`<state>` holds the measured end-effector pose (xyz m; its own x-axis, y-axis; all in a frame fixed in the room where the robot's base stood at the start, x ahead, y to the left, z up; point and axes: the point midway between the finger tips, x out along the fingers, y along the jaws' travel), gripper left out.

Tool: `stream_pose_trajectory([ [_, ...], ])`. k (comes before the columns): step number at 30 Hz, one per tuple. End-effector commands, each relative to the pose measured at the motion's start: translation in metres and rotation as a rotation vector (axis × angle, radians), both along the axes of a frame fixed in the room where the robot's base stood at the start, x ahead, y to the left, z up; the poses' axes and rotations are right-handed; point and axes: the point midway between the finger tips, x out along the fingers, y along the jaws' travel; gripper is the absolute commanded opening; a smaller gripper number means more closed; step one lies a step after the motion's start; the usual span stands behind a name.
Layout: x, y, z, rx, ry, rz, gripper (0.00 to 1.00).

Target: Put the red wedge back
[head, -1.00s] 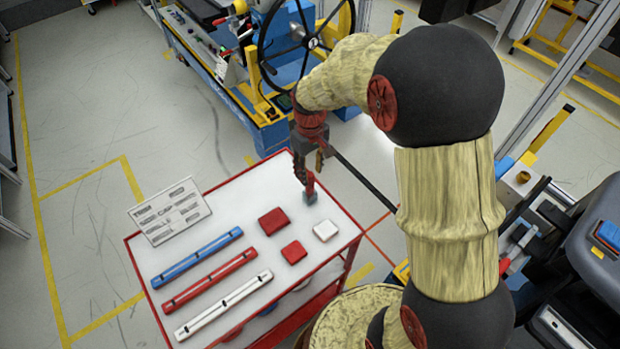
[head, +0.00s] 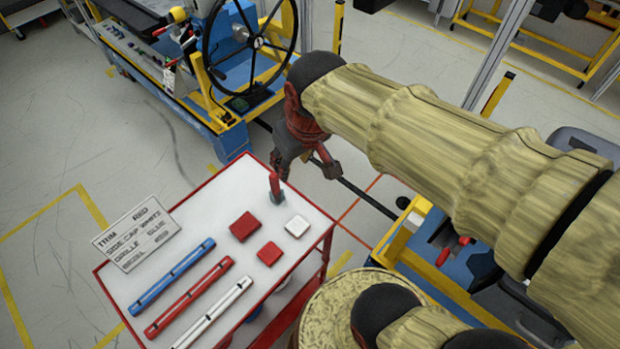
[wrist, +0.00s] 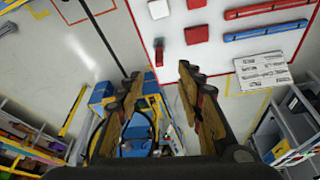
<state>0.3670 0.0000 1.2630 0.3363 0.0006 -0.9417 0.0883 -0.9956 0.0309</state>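The red wedge (head: 275,183) stands upright in a small grey holder (head: 277,198) near the far corner of the white-topped cart (head: 252,180). In the wrist view the red wedge (wrist: 159,54) shows small beyond the gap between my fingertips. My gripper (head: 308,168) is open and empty, just right of the wedge and beyond the cart's far right edge in the head view. Its two spread fingers also show in the wrist view (wrist: 158,75), with nothing between them. I see clear space between the fingers and the wedge.
Two red blocks (head: 245,226) and a white block (head: 297,226) lie on the cart. Blue (head: 172,277), red (head: 188,296) and white (head: 214,316) bars lie nearer. A blue-yellow workstation with a black handwheel (head: 250,45) is behind.

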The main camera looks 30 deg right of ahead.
Motion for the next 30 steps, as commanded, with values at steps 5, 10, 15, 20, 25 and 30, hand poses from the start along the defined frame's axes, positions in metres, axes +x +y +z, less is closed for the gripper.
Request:
stream_pose_trajectory([
  [5,-0.049,0.0,0.015,0.023,-0.102,-0.057,0.37],
  [10,-0.069,0.0,0.016,0.035,-0.145,-0.082,0.37],
  [15,-0.072,0.0,0.016,0.038,-0.148,-0.087,0.37],
  [20,-0.071,0.0,0.016,0.038,-0.148,-0.086,0.37],
  [25,-0.071,0.0,0.002,0.037,-0.148,-0.087,0.37],
  [30,-0.071,0.0,-0.03,0.037,-0.148,-0.087,0.37],
])
